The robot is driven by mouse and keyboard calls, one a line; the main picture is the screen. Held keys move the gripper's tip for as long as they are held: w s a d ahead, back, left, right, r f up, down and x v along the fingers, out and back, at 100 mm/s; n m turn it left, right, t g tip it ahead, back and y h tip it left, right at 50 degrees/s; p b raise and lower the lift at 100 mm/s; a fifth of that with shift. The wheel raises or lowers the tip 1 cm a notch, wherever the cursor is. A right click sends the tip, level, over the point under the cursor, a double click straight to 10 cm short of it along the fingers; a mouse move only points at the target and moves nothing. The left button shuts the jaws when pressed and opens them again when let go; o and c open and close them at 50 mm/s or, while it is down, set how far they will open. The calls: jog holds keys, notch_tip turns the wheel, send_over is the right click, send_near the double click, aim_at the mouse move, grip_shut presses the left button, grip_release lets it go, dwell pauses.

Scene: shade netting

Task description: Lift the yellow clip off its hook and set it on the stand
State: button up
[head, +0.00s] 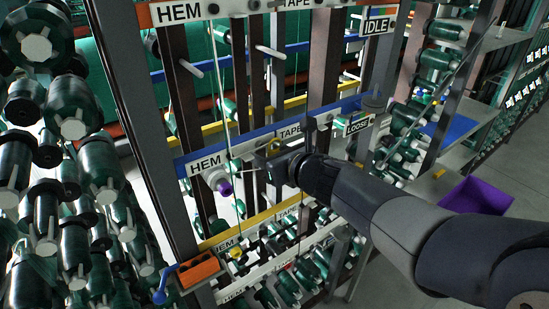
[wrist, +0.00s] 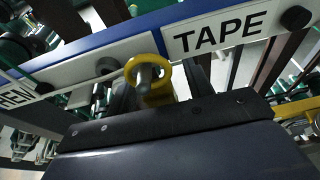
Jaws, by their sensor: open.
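The yellow clip (head: 273,146) hangs at the blue middle rail, between the HEM and TAPE labels. In the wrist view the clip (wrist: 149,74) shows as a ring around a grey hook, with a yellow body below. My gripper (head: 271,163) is open at the clip, its dark fingers (wrist: 160,88) on either side of the clip's body. Whether they touch it cannot be told. The clip's lower part is hidden by my gripper.
A white and purple spool (head: 222,183) hangs left of my gripper. Dark posts stand behind the blue rail (head: 228,150). Green spools crowd the left. An orange block (head: 200,270) sits at the lower left, and a purple bin (head: 478,196) at the right.

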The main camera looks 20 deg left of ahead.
jog(key=c, duration=1)
jog(key=shift+c, duration=0.3)
jog(key=shift+r, duration=0.2)
jog(key=f+v, duration=0.2)
jog(key=v, duration=0.6)
jog(key=d+f+b+v, duration=0.1)
jog(key=f+v, duration=0.1)
jog(key=v, duration=0.7)
jog(key=shift+s+d, duration=0.15)
jog(key=shift+s, duration=0.45)
jog(key=shift+r, duration=0.15)
jog(key=s+d, duration=0.5)
jog(key=d, duration=0.1)
jog(key=shift+p, duration=0.35)
